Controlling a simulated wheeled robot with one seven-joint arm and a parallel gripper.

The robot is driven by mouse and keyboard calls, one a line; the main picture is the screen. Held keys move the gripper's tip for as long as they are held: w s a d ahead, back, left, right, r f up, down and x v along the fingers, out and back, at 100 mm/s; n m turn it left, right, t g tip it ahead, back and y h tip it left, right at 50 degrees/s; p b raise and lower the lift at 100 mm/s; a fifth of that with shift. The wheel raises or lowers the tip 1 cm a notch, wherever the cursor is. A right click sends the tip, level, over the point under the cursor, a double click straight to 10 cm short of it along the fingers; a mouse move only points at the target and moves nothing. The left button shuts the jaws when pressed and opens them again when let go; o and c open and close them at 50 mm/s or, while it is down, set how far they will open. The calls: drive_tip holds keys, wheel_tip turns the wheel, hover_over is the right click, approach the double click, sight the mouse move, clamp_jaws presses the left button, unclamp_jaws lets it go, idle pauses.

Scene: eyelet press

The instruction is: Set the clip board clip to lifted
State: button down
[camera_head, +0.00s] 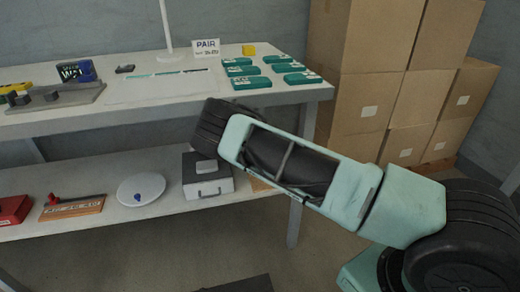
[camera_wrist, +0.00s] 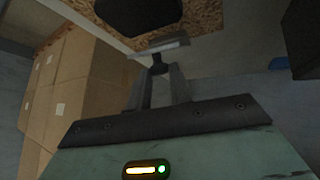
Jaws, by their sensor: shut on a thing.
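The clip board (camera_wrist: 205,18) is a speckled brown board at the top of the wrist view. A light grey metal clip (camera_wrist: 160,48) shows at its near edge. My gripper (camera_wrist: 158,70) reaches up to the clip, and its two fingers are shut on a small dark part of it. The clip's angle to the board is hard to tell. In the head view a strip of brown board (camera_head: 260,184) shows on the lower shelf beside my arm. My arm hides the clip and my gripper there.
The lower shelf (camera_head: 105,223) also holds a grey case (camera_head: 208,188), a white plate (camera_head: 128,194), a wooden block with a red-handled tool (camera_head: 75,207) and a red box (camera_head: 12,211). The table top (camera_head: 290,94) is above. Cardboard boxes (camera_head: 375,50) stand at the right.

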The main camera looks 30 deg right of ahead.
drive_tip(key=c, duration=1.3)
unclamp_jaws()
drive_tip(key=v, duration=0.2)
drive_tip(key=p+v, duration=0.1)
drive_tip(key=v, duration=0.1)
drive_tip(key=shift+s+a+f, duration=0.1)
drive_tip(key=shift+a+f, duration=0.1)
drive_tip(key=shift+a, duration=0.05)
drive_tip(key=s+a, duration=0.3)
drive_tip(key=a, duration=0.1)
drive_tip(key=s+a+p, duration=0.1)
drive_tip(key=s+a, duration=0.3)
drive_tip(key=shift+f, duration=0.15)
drive_tip(key=shift+a, duration=0.1)
drive_tip(key=shift+c, duration=0.3)
